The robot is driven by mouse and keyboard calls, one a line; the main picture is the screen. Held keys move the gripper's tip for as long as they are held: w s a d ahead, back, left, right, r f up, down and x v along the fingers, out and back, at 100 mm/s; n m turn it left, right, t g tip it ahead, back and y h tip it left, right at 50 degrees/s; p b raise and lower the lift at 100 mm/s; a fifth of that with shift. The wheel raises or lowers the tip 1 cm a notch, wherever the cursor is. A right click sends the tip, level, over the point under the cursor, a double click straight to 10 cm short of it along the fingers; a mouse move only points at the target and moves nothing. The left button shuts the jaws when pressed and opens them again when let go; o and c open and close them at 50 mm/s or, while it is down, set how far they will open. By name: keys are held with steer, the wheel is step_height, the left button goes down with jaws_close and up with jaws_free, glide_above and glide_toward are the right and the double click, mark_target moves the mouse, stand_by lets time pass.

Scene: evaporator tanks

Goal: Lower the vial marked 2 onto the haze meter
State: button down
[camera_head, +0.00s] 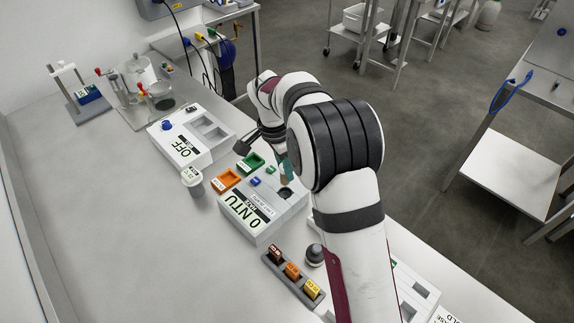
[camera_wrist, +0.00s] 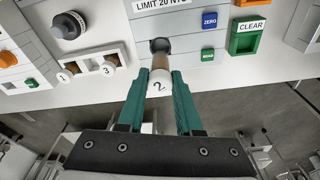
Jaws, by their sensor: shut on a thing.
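The vial marked 2 (camera_wrist: 159,87) has a white cap and a brownish body. My gripper (camera_wrist: 160,82), with green fingers, is shut on it at the cap. The haze meter (camera_head: 240,213) is a pale box whose display reads 0 NTU; its top also shows in the wrist view (camera_wrist: 186,46). Its round dark well (camera_wrist: 160,45) lies just beyond the vial's lower end. In the head view my gripper (camera_head: 285,170) holds the vial over the well (camera_head: 285,192). I cannot tell whether the vial's bottom touches the well.
Vials 1 (camera_wrist: 65,76) and 3 (camera_wrist: 108,68) stand in a white rack beside the meter, near a dark knob (camera_wrist: 68,26). A green CLEAR tray (camera_wrist: 247,38) and an orange tray (camera_head: 227,179) lie by the meter.

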mark_target(285, 185)
steer(key=shift+f, duration=3.6)
steer(key=c, duration=0.5)
jaws_free()
step_height(285, 185, up, 16)
steer(key=s+a, duration=0.1)
steer(key=a, duration=0.1)
steer(key=shift+f, duration=0.2)
steer(key=shift+s, duration=0.1)
